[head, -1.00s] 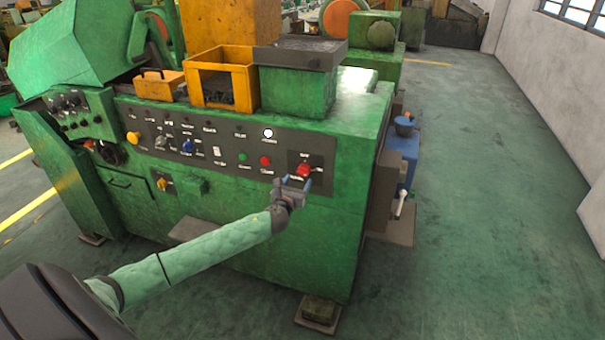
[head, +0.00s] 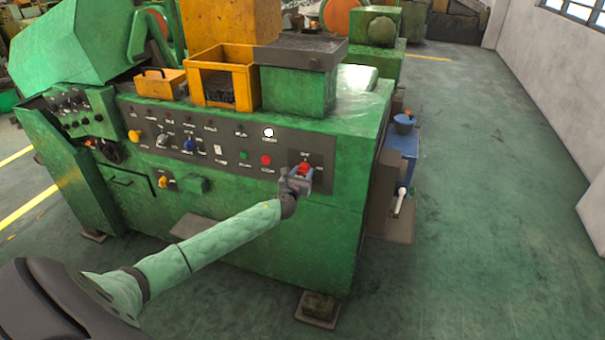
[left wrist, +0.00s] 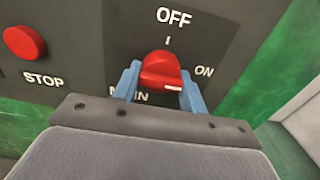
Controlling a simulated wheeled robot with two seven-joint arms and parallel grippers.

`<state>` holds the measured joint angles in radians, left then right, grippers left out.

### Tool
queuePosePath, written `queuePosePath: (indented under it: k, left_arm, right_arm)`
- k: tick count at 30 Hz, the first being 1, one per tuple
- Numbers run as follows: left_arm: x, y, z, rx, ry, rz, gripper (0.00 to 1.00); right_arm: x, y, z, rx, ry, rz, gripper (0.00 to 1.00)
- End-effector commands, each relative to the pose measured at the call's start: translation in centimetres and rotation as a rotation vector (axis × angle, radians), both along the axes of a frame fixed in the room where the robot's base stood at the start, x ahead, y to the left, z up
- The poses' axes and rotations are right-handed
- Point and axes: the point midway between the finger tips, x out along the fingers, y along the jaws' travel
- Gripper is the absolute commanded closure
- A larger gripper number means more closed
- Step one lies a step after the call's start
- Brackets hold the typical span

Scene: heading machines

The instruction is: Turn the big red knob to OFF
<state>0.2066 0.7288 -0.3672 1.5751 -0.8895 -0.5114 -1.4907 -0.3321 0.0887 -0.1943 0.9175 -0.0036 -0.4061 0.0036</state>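The big red knob (head: 305,168) is at the right end of the green machine's dark control panel. In the left wrist view the knob (left wrist: 162,70) has OFF above it, ON to its right and a partly hidden MAIN below. A white mark shows on its lower right part, not toward OFF. My left gripper (head: 296,177) is at the knob. Its blue fingers (left wrist: 162,84) are spread, one on each side of the knob. I cannot tell whether they touch it. My right gripper is not in view.
A red STOP button (left wrist: 24,42) is left of the knob, also in the head view (head: 266,160), beside a green button (head: 244,155). Other switches line the panel further left. A blue unit (head: 402,155) juts out at the machine's right end. The floor on the right is clear.

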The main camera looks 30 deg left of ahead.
Motion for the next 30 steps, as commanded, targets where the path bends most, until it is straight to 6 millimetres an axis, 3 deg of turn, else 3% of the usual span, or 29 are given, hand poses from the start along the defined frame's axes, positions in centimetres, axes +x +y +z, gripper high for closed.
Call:
queuePosePath:
  k: [11, 17, 23, 30]
  left_arm:
    - [0.0, 0.0, -0.1, -0.035, -0.009, 0.0, 0.8]
    - [0.0, -0.1, -0.2, -0.136, -0.034, 0.0, 0.8]
    - [0.0, -0.1, -0.3, -0.3, -0.073, 0.0, 0.8]
    - [0.0, -0.1, -0.2, -0.524, -0.127, 0.001, 0.8]
  right_arm:
    - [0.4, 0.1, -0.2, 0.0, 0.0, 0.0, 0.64]
    - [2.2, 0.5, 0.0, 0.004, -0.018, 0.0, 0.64]
    - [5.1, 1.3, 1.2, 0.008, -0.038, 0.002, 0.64]
    - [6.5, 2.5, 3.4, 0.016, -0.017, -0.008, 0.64]
